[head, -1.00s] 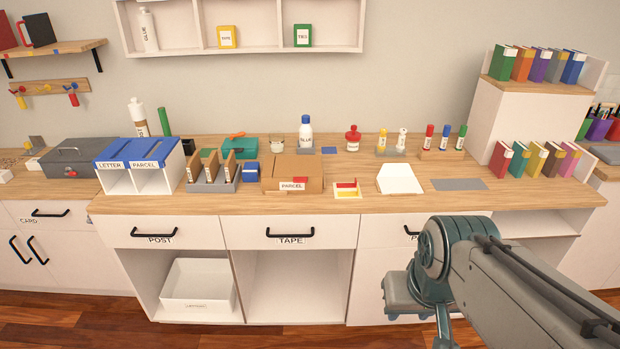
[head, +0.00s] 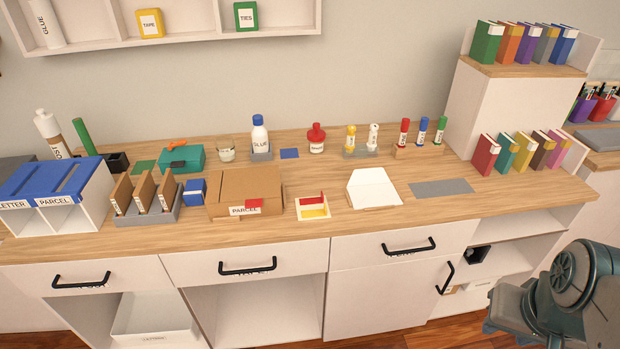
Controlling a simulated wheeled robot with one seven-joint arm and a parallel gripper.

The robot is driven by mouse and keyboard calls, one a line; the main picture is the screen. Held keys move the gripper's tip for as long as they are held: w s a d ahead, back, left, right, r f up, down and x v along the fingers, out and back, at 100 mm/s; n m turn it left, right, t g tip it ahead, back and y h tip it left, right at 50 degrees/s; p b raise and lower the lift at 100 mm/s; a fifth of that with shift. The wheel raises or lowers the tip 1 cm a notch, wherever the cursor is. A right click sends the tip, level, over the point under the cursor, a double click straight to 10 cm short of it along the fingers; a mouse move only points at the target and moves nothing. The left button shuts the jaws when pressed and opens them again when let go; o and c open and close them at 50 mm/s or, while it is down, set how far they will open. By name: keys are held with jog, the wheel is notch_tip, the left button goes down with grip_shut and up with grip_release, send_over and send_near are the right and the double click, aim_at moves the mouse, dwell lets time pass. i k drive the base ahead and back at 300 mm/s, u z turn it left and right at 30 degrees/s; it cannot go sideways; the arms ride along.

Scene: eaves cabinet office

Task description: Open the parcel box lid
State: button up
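The parcel box (head: 231,185) is a brown cardboard box on the wooden counter, left of the middle in the head view. Its lid looks shut, lying flat on top. The front carries a white PARCEL label, with a small red patch beside it at the front edge. Part of my arm shows at the lower right, in front of the counter and well away from the box. My gripper's fingertips are not visible.
A small blue box (head: 195,191) stands close left of the parcel box, beside a grey rack (head: 155,216) of brown dividers. A yellow-and-red tray (head: 313,210) and a white open envelope (head: 373,190) lie to its right. A glue bottle (head: 259,137) stands behind.

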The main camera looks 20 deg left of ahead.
aim_at(252, 185)
jog(key=i, duration=0.6)
jog(key=u, duration=0.85)
jog(key=i, duration=0.4)
jog(key=u, duration=0.4)
